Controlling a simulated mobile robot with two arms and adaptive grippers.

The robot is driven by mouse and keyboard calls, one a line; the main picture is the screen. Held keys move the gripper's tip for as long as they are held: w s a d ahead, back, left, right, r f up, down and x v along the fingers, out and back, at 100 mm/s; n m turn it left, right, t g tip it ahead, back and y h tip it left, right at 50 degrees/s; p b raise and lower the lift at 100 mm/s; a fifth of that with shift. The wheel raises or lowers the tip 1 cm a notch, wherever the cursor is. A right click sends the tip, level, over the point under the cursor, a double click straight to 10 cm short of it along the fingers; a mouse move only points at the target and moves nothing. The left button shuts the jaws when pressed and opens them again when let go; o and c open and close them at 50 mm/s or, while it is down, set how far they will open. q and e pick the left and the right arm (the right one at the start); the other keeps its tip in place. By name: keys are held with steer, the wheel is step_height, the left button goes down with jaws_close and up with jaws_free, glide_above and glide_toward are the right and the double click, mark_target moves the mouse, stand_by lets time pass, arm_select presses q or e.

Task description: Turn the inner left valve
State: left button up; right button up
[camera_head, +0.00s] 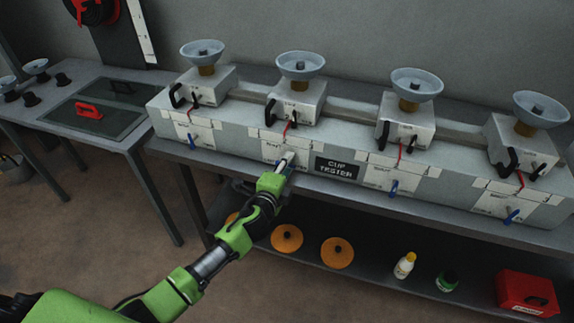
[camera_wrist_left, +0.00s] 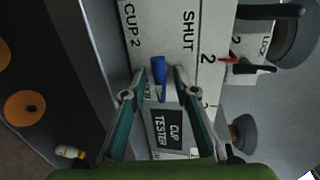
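The inner left valve has a blue handle (camera_wrist_left: 158,66) on the white front panel marked "CUP 2" and "SHUT", seen in the left wrist view. In that view my left gripper (camera_wrist_left: 161,72) is open, with one fingertip on each side of the handle and gaps between. In the head view my left gripper (camera_head: 287,160) is at the front of the second unit from the left and hides most of this handle. Other blue valve handles show on the left unit (camera_head: 192,141), the inner right unit (camera_head: 393,187) and the far right unit (camera_head: 511,216). My right gripper is in neither view.
A black "CUP TESTER" sign (camera_head: 336,168) is just right of my left gripper. Black levers (camera_head: 270,112) and grey cups (camera_head: 301,65) stand above the panels. The lower shelf holds orange discs (camera_head: 337,252), bottles (camera_head: 405,265) and a red box (camera_head: 527,292). A side table (camera_head: 60,125) is at left.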

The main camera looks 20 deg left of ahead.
arm_select(q)
steer(key=s+r, duration=0.2)
steer(key=s, duration=0.9)
steer(key=shift+s+a+r, duration=0.2)
steer(key=shift+s, duration=0.2)
steer(key=s+a+f+n+g, duration=0.2)
steer(key=s+f, duration=0.2)
steer(key=f, duration=0.7)
steer(key=s+a+f+n+g+y, duration=0.1)
steer(key=s+f+n+g, duration=0.3)
steer(key=f, duration=0.6)
steer(key=s+a+f+n+g, duration=0.15)
steer(key=s+f, duration=0.35)
steer(key=f, duration=0.6)
steer(key=s+f+n+g, duration=0.2)
steer(key=s+f, duration=0.4)
steer(key=s, duration=0.5)
steer(key=s+f+n+g, duration=0.3)
steer(key=s+f, duration=0.3)
steer(key=s, duration=0.6)
steer(key=s+f+n+g, duration=0.2)
steer(key=s+f, duration=0.5)
steer(key=s, duration=0.5)
steer(key=shift+s+d+n, duration=0.15)
steer(key=shift+n, duration=0.7)
steer(key=shift+f, duration=0.1)
